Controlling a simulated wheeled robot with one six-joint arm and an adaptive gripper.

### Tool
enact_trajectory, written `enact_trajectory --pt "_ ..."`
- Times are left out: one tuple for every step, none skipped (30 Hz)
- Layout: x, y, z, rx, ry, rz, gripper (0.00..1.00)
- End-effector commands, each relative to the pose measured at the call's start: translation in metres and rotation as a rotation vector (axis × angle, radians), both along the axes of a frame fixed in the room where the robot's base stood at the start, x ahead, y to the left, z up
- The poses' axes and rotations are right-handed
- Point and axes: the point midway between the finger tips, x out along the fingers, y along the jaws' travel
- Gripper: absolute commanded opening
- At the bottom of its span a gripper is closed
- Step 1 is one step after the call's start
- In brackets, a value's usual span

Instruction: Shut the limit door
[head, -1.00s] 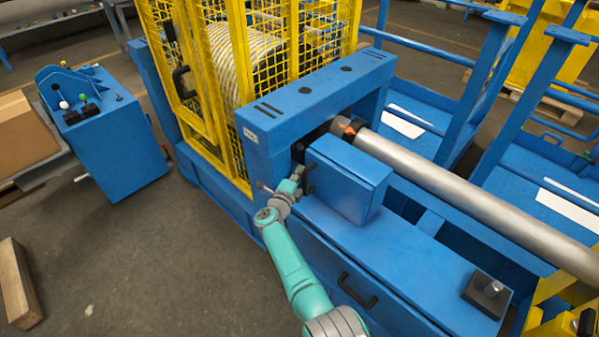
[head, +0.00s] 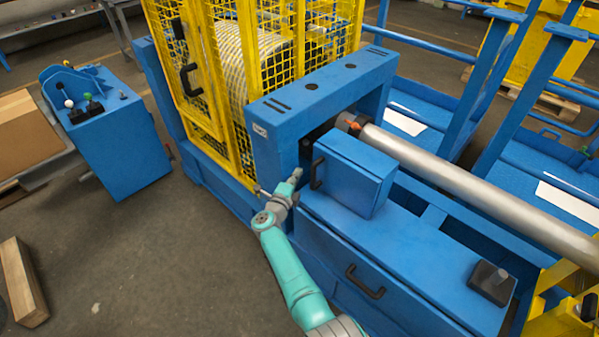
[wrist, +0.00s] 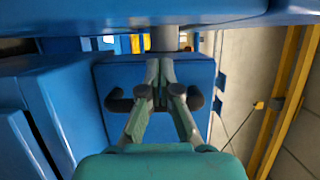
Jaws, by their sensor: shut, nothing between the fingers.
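The limit door appears to be the blue face with a black handle (head: 317,173) on the end of a small blue box (head: 357,176) beside the steel shaft; no label confirms this. The face (wrist: 190,73) looks flush with the box, with no visible gap. My gripper (head: 297,174) is shut and empty, just left of the handle in the head view. In the wrist view my gripper (wrist: 160,70) points at the face, its fingers covering the middle of the handle (wrist: 120,103). I cannot tell whether they touch it.
A blue frame (head: 320,85) stands over the steel shaft (head: 470,185). A yellow mesh guard (head: 215,90) is behind it. A lower blue panel with its own black handle (head: 364,283) is beside my arm. Open floor (head: 150,260) lies to the left.

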Motion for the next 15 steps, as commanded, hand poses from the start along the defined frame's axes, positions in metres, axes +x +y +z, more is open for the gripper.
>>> enact_trajectory --pt "-0.005 0.006 0.0 0.0 0.0 0.003 0.0" --pt "-0.008 0.009 -0.001 0.0 0.001 0.004 0.0" --pt "-0.012 0.014 -0.001 0.001 0.0 0.004 0.0" --pt "-0.015 0.016 0.0 0.001 0.0 0.005 0.0" --pt "-0.017 0.019 0.0 0.0 0.0 0.005 0.0" --pt "-0.022 0.024 -0.001 -0.001 0.0 0.005 0.0" --pt "-0.026 0.027 -0.001 0.0 0.0 0.005 0.0" --pt "-0.029 0.031 -0.001 0.001 0.001 0.005 0.0" --pt "-0.033 0.036 -0.001 0.0 0.001 0.005 0.0" --pt "-0.037 0.039 -0.001 0.0 0.0 0.005 0.0" --pt "-0.04 0.043 0.0 0.0 0.0 0.005 0.0" --pt "-0.044 0.046 -0.001 0.0 0.0 0.005 0.0" --pt "-0.047 0.049 -0.001 0.0 0.001 0.005 0.0" --pt "-0.049 0.052 -0.001 0.0 0.001 0.005 0.0" --pt "-0.052 0.055 -0.001 0.0 0.001 0.004 0.0"
